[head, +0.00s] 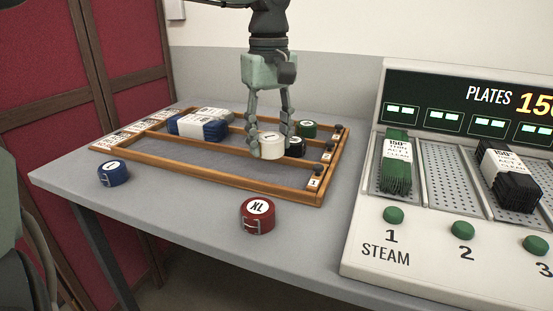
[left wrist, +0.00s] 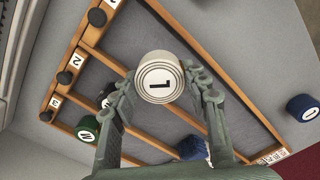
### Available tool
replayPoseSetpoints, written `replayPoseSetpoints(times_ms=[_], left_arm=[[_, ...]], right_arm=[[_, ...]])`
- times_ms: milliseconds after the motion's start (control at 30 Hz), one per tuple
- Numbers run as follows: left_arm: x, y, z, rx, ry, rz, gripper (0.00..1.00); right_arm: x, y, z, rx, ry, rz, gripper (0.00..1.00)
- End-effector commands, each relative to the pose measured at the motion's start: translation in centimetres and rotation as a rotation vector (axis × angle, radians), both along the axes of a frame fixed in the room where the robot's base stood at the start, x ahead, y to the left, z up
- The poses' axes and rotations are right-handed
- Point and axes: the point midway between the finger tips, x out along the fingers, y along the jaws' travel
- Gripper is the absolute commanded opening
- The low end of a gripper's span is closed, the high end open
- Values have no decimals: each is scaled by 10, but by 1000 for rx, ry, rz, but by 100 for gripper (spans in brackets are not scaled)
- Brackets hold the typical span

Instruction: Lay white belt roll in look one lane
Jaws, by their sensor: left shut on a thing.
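My left gripper (head: 271,143) reaches down from above and is shut on the white belt roll (head: 270,147), which sits between its fingers. In the left wrist view, the white roll (left wrist: 158,78) shows a round label with one dark character. The wooden lane rack (head: 240,184) has three lanes with number tags at the right end. The front lane, tagged 1 (head: 314,183), looks empty on its bare floor (head: 215,160). The roll appears over this lane near the divider behind it; whether it touches the floor I cannot tell. My right gripper is not in view.
A black roll (head: 296,147) and blue bundle (head: 202,127) occupy the middle lane. A blue roll (head: 113,173) and red XL roll (head: 257,215) stand outside the rack. The steam console (head: 375,235) stands at right.

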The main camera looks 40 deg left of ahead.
Motion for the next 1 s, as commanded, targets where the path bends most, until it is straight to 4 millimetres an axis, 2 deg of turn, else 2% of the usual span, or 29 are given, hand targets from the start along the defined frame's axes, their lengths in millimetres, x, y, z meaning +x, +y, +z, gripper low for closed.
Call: replayPoseSetpoints(times_ms=[100, 267, 500, 800, 933, 967, 1000], left_arm=[[4, -10, -6, 0, 1, -1, 14], [5, -12, -16, -1, 1, 0, 14], [4, -12, -47, -1, 1, 1, 14], [5, -12, -49, -1, -2, 1, 14], [5, -12, -51, 0, -2, 1, 14], [5, -12, -51, 0, -1, 1, 48], [5, -12, -50, 0, -1, 2, 52]], right_arm=[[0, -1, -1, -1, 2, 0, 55], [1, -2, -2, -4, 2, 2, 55], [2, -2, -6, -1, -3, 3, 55], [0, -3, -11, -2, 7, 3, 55], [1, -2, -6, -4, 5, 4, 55], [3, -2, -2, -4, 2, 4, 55], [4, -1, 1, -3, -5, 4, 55]])
